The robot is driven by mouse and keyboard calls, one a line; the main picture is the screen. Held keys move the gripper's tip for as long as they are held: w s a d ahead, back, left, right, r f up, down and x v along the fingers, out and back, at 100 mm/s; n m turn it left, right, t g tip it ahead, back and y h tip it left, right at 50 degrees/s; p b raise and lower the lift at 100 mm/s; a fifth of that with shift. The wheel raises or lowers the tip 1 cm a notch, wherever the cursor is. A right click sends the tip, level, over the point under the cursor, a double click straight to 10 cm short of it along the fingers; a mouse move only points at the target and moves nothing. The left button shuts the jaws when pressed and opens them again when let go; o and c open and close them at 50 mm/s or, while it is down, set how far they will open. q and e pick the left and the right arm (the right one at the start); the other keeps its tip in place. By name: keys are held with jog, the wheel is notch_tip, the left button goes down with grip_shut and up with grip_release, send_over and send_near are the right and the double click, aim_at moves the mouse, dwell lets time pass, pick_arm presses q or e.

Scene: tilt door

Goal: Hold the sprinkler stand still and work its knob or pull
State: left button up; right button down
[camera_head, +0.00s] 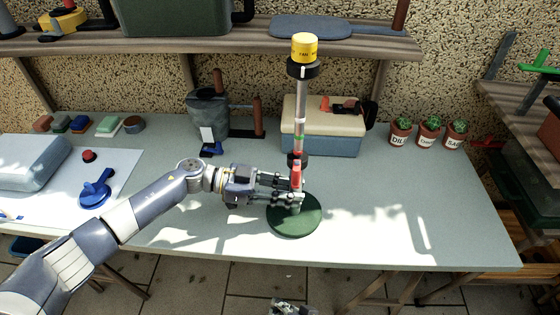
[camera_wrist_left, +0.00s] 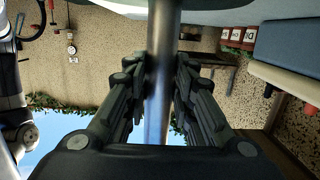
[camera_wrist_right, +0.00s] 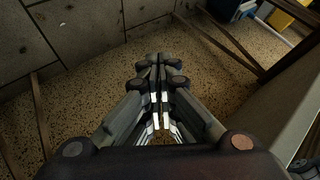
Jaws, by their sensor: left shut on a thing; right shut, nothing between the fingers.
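The sprinkler stand stands upright on the bench, with a round dark green base (camera_head: 295,222), a grey pole (camera_head: 300,105) and a yellow knob (camera_head: 304,46) over a black collar. A red part shows low on the pole. My left gripper (camera_head: 294,190) comes in from the left and is shut around the lower pole, just above the base. In the left wrist view the pole (camera_wrist_left: 162,75) runs between the two fingers. My right gripper (camera_wrist_right: 158,95) is shut and empty, over the floor. In the head view only a bit of it (camera_head: 292,307) shows at the bottom edge, below the bench front.
A cream-and-blue box (camera_head: 322,138) stands close behind the pole. Three potted cacti (camera_head: 428,130) are to the right. A shelf (camera_head: 200,48) runs behind the pole's upper part. A blue valve handle (camera_head: 95,190) lies left. The bench's right front (camera_head: 400,220) is clear.

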jog(key=s+a+r+g+y, duration=0.1)
jog(key=s+a+r+y, duration=0.2)
jog(key=r, duration=0.5)
jog(key=s+a+r+n+g+y, duration=0.1)
jog(key=s+a+r, duration=0.1)
jog(key=a+r, duration=0.45)
jog(key=s+a+r+g+y, duration=0.1)
jog(key=s+a+r+y, duration=0.15)
jog(key=r, duration=0.75)
jog(key=w+a+r+n+g+h, duration=0.2)
jog(key=w+r+n+g+h, duration=0.25)
jog(key=w+r+n, duration=0.7)
jog(key=d+r+n+g+h, duration=0.3)
jog(key=r+n, duration=0.4)
jog(key=r, duration=0.7)
jog(key=w+d+r+n+t+h, duration=0.1)
jog(key=w+d+r+t+h, duration=0.1)
jog(key=w+d, duration=0.4)
jog(key=d+r+t, duration=0.1)
jog(key=d+r, duration=0.1)
jog(key=d, duration=0.2)
jog(key=shift+w+r+h, duration=0.2)
jog(key=shift+w+h, duration=0.05)
jog(key=shift+h, duration=0.15)
jog(key=shift+a, duration=0.1)
